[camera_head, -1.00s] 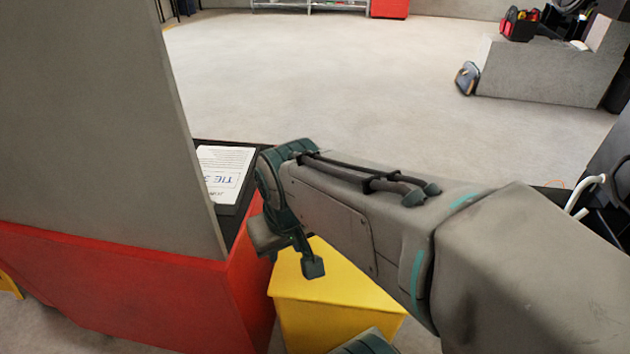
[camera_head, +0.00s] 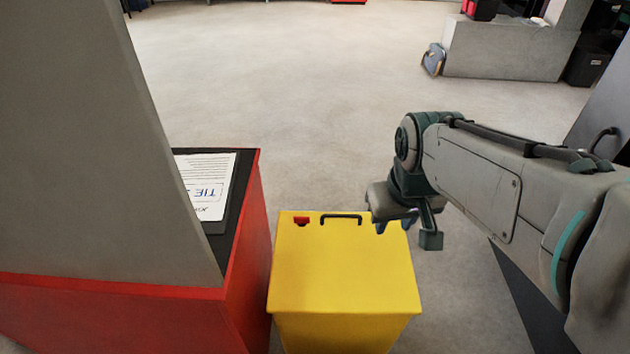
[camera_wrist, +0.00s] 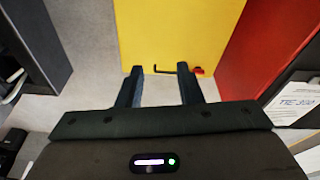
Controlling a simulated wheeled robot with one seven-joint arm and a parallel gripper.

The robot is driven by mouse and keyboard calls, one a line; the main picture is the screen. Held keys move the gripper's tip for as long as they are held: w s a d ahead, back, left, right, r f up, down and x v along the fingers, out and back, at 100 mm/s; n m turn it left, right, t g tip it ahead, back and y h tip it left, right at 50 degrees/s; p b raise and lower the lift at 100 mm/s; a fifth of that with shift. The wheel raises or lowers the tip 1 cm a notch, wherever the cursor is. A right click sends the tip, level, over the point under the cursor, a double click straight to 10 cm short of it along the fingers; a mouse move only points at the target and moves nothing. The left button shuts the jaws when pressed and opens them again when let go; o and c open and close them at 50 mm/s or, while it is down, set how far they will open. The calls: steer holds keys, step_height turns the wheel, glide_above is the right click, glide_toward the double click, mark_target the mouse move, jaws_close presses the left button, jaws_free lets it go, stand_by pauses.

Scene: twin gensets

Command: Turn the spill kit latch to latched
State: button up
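The spill kit is a yellow box (camera_head: 345,280) on the floor. A small red latch (camera_head: 301,221) and a black handle (camera_head: 341,217) sit near the far edge of its top. In the wrist view the red latch (camera_wrist: 198,72) lies just right of the right fingertip, and the handle (camera_wrist: 164,70) shows between the fingertips. My gripper (camera_head: 396,224) is above the box's far right corner, right of the handle and latch. Its two fingers (camera_wrist: 159,70) are apart with nothing held. I cannot tell the height of the fingertips above the lid.
A red cabinet (camera_head: 254,250) with a black top and a paper sign (camera_head: 208,185) stands close left of the box. A grey pillar (camera_head: 90,150) rises at the left. The floor beyond the box is clear. A grey plinth (camera_head: 505,50) stands far right.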

steer(key=w+a+f+n+b, duration=0.1)
steer(key=w+a+n+b, duration=0.1)
steer(key=w, duration=0.3)
steer(key=w+a+f+n+b, duration=0.2)
steer(key=w+n, duration=0.1)
steer(key=w, duration=0.2)
steer(key=n+g+b, duration=0.3)
steer(key=n+b, duration=0.5)
steer(key=n, duration=0.3)
glide_above(302, 217)
step_height(302, 217, down, 17)
step_height(302, 217, down, 14)
steer(key=shift+r+b, duration=0.15)
steer(key=shift+b, duration=1.05)
jaws_close()
